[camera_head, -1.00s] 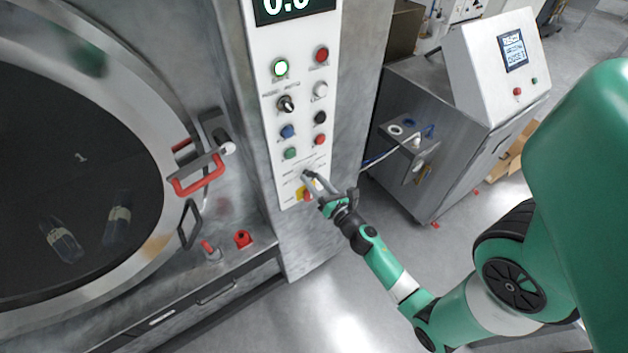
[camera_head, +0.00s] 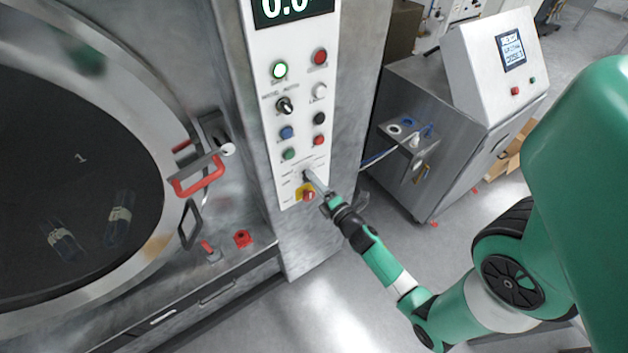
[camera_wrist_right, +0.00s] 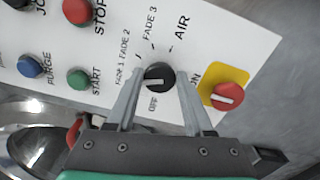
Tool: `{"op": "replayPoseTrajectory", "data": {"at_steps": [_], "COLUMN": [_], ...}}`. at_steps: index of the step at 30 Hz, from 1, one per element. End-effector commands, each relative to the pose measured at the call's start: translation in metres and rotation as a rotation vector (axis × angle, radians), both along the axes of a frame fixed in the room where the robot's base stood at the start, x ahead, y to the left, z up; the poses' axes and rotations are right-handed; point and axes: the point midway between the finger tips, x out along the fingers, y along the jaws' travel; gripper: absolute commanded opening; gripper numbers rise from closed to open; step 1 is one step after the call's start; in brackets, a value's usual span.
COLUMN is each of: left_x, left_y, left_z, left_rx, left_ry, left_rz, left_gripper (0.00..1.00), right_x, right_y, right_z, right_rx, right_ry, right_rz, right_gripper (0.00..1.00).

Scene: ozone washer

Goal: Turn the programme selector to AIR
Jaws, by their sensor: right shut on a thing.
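The programme selector (camera_wrist_right: 159,76) is a round black knob on the white control panel (camera_head: 319,102). Its white mark lies on the left half and points roughly left, towards the FADE 1 side; the exact position is hard to tell. The AIR label (camera_wrist_right: 181,28) is above and right of the knob, and OFF (camera_wrist_right: 153,103) is below it. My right gripper (camera_wrist_right: 158,84) is shut on the selector, one grey finger on each side. In the head view, my right gripper (camera_head: 311,180) reaches the panel's lower part and largely hides the selector. My left gripper is not in view.
A red switch on a yellow plate (camera_wrist_right: 227,96) sits close to the right finger. Coloured buttons, including a green START button (camera_wrist_right: 77,79), are to the left. The washer's round door (camera_head: 80,180) with a red handle (camera_head: 200,180) stands left of the panel.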

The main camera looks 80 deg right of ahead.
Motion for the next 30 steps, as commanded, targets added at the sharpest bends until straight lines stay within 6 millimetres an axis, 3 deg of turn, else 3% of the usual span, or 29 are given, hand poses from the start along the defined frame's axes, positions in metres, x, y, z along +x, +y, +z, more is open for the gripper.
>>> {"op": "replayPoseTrajectory", "data": {"at_steps": [30], "left_x": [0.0], "left_y": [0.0], "left_z": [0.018], "left_rx": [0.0], "left_ry": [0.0], "left_rz": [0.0], "left_gripper": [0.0], "right_x": [0.001], "right_y": [0.001], "right_z": [-0.002], "right_rx": [0.668], "right_ry": [-0.695], "right_rz": [0.002], "right_gripper": [0.0]}}
